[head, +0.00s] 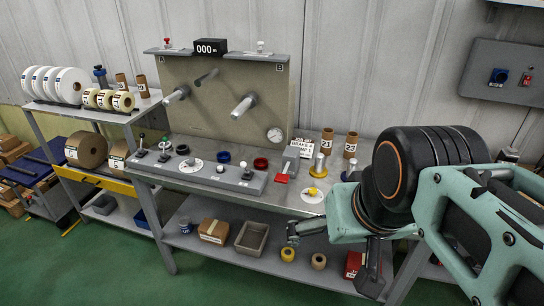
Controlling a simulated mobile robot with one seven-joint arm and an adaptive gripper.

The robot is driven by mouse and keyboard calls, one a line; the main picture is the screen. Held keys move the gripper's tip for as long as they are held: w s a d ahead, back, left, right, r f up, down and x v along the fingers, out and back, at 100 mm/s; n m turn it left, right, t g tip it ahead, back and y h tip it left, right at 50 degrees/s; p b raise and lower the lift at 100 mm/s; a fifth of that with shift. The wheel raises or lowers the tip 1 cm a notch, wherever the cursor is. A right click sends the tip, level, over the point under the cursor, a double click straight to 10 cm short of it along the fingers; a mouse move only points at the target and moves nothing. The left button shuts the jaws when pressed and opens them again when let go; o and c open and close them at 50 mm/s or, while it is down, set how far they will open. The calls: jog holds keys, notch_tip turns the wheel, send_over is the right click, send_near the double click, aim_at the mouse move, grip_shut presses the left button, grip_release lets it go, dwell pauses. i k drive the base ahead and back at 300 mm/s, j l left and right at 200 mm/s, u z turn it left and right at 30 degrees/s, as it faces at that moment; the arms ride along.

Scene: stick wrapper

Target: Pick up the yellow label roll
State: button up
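A small yellow roll (288,254) lies flat on the lower shelf of the bench in the head view. A tan roll (319,261) lies just right of it. Several pale yellow rolls with printed labels (105,98) stand on edge on the upper left shelf; which roll is the named one I cannot tell for sure. My gripper (331,266) hangs in front of the bench's right part, its dark fingers spread apart with nothing visible between them. In the picture it is near the small yellow roll, but the distance is unclear.
The bench top (307,205) carries a grey control box (215,174), a red-handled lever (283,177) and brown cores (351,145). A cardboard box (213,231) and a grey bin (252,238) share the lower shelf. Large white rolls (66,86) stand on the left rack. The green floor in front is clear.

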aim_at(287, 253)
jog(key=i+j+z, duration=0.15)
jog(key=j, duration=0.2)
jog(key=l+u, duration=0.25)
jog(key=l, duration=0.25)
jog(key=k+l+u, duration=0.2)
jog(key=l, duration=0.3)
jog(key=i, duration=0.7)
jog(key=j+u, duration=0.25)
jog(key=j, duration=0.25)
jog(key=k+l+u, duration=0.15)
jog(key=u, duration=0.15)
jog(key=l, duration=0.1)
